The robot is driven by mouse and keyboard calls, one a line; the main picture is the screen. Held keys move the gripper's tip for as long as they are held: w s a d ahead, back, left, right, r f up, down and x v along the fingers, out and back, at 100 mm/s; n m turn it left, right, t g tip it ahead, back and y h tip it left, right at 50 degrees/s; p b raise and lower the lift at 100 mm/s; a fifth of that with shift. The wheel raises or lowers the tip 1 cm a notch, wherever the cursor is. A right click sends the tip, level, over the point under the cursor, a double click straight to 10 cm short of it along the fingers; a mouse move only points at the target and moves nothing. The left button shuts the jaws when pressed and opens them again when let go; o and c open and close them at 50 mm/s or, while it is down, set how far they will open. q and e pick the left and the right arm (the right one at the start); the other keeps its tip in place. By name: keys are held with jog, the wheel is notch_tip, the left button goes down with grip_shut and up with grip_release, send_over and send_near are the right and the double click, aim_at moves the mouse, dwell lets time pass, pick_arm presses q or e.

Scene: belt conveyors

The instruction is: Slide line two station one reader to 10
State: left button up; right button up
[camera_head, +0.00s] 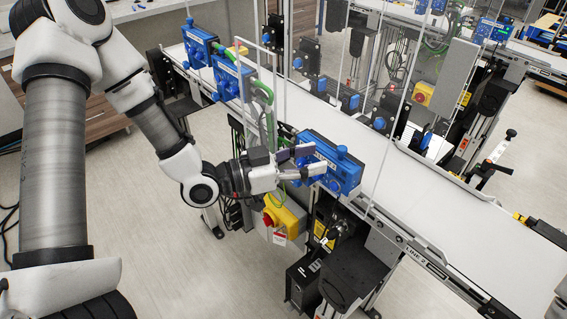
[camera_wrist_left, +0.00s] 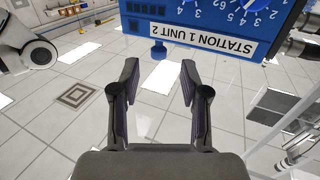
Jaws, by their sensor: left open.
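A blue reader unit (camera_head: 335,168) with a blue knob on top sits at the near side of the conveyor marked LINE 2 (camera_head: 425,262). In the left wrist view the unit (camera_wrist_left: 190,18) appears upside down, with white-marked dials and a label (camera_wrist_left: 204,37) reading STATION 1 UNIT 2. Its knob (camera_wrist_left: 158,51) shows just beyond the fingertips. My left gripper (camera_head: 307,161) is in front of the unit's face, and its fingers partly hide that face. In the wrist view the gripper (camera_wrist_left: 160,72) is open with nothing between the fingers. My right gripper is not in view.
Other blue units (camera_head: 231,78) (camera_head: 198,45) stand farther up the same conveyor. A yellow box with a red button (camera_head: 284,216) hangs below my gripper. Thin upright posts and green cables stand close by. The white belt (camera_head: 470,215) is bare on the right.

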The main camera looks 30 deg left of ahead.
pick_arm(q)
jog(key=v, duration=0.6)
dwell(0.3)
jog(key=shift+a, duration=0.1)
